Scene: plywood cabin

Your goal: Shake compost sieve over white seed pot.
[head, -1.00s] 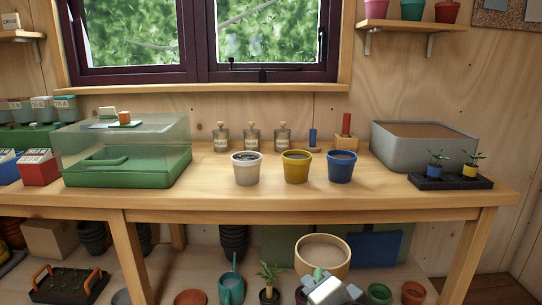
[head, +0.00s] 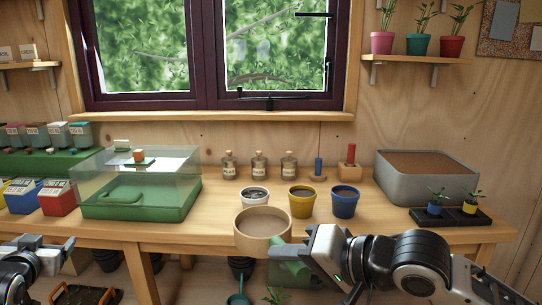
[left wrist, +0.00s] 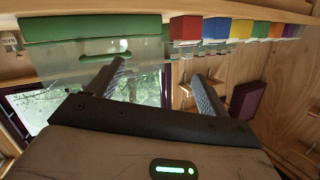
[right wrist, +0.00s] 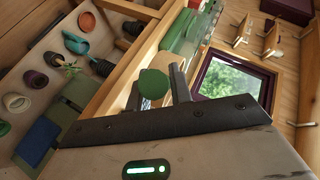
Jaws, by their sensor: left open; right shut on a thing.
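The compost sieve (head: 251,241) is a round, pale wooden rim with a light inside. It appears in front of the table's front edge and overlaps the white seed pot's lower part in the head view. The white seed pot (head: 254,195) stands upright on the table with dark soil in it. My right gripper (head: 286,252) is shut on the sieve's green handle; its round green end (right wrist: 153,85) shows between the fingers in the right wrist view. My left gripper (head: 62,254) is open and empty at the lower left; its spread fingers (left wrist: 158,85) show in the left wrist view.
A yellow pot (head: 302,204) and a blue pot (head: 345,205) stand right of the white one. Three bottles (head: 259,166) are behind. A green propagator (head: 140,205) is left, a grey soil tub (head: 430,190) right. Bare tabletop (head: 385,229) lies in front.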

